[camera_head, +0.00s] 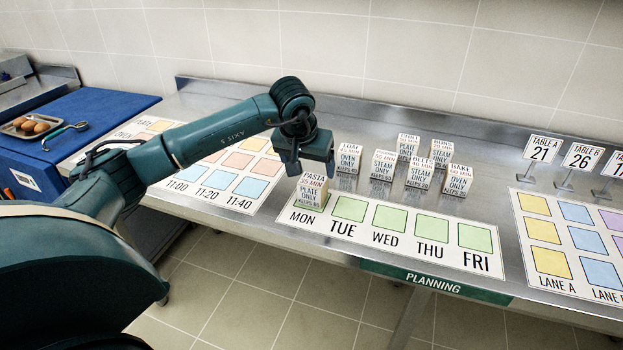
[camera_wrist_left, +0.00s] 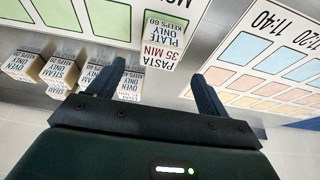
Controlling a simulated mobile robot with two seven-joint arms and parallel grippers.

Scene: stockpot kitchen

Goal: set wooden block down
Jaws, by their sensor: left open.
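The wooden block labelled PASTA 35 MIN PLATE ONLY (camera_head: 312,192) stands upright on the green MON square of the planning board (camera_head: 400,246). It also shows in the left wrist view (camera_wrist_left: 163,47), beyond my fingertips. My left gripper (camera_head: 306,172) is just above and behind that block in the head view; in the left wrist view its two fingers (camera_wrist_left: 158,80) are spread apart with nothing between them. It looks clear of the block, though the exact gap is hard to judge. My right gripper is not in view.
Several other labelled blocks (camera_head: 383,165) stand behind the board. A time chart (camera_head: 236,172) lies left and a lane chart (camera_head: 575,240) right, with table signs (camera_head: 582,157) behind it. A blue counter (camera_head: 75,112) with a tray of eggs is at far left. TUE to FRI squares are empty.

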